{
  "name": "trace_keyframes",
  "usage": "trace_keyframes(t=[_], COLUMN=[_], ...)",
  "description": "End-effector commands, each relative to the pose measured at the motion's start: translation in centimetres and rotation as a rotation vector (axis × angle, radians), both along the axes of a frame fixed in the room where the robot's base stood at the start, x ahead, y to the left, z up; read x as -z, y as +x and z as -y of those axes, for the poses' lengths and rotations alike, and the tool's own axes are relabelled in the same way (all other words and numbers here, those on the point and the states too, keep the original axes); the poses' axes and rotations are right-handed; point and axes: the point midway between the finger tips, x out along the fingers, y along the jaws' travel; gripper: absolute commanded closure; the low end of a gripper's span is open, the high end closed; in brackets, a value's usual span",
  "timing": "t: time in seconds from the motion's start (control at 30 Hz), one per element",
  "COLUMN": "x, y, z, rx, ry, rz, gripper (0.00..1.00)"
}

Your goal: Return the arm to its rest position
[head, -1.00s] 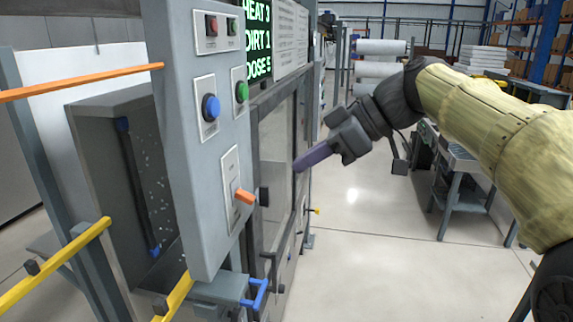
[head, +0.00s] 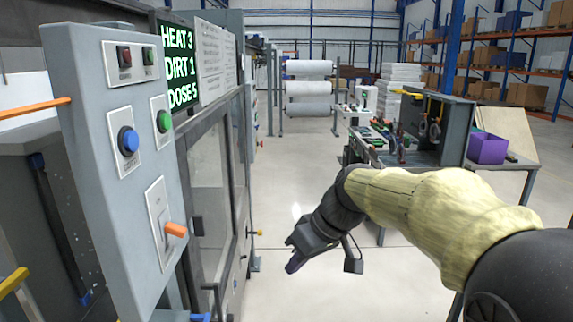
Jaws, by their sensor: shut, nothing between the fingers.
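My arm reaches in from the lower right of the head view, in a pale yellow sleeve with dark joints. The fingers are shut and hold nothing. The gripper is over open floor, to the right of the machine's glazed front and apart from it.
A grey control panel (head: 110,190) with buttons and an orange lever (head: 176,229) stands at left. A green-lettered display (head: 180,68) is behind it. A workbench with a purple bin (head: 487,148) is at right. The floor (head: 310,185) between is clear.

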Motion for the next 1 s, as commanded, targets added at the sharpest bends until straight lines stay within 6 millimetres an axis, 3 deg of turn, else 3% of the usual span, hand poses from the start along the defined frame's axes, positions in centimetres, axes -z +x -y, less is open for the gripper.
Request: trace_keyframes(t=[0.03, 0.2, 0.4, 0.5, 0.67, 1.0], x=[2.3, 9.0, 15.4, 17.6, 19.2, 19.3], y=[-0.7, -3.2, -7.9, -10.3, -12.3, -12.4], z=[1.4, 6.3, 11.1, 12.6, 13.7, 13.7], rx=[0.078, 0.342, 0.594, 0.685, 0.754, 0.761], ry=[-0.040, -0.167, -0.273, -0.298, -0.307, -0.307], rz=[-0.034, -0.105, -0.138, -0.141, -0.139, -0.138], gripper=[1.00, 1.00, 1.00, 1.00, 1.00, 1.00])
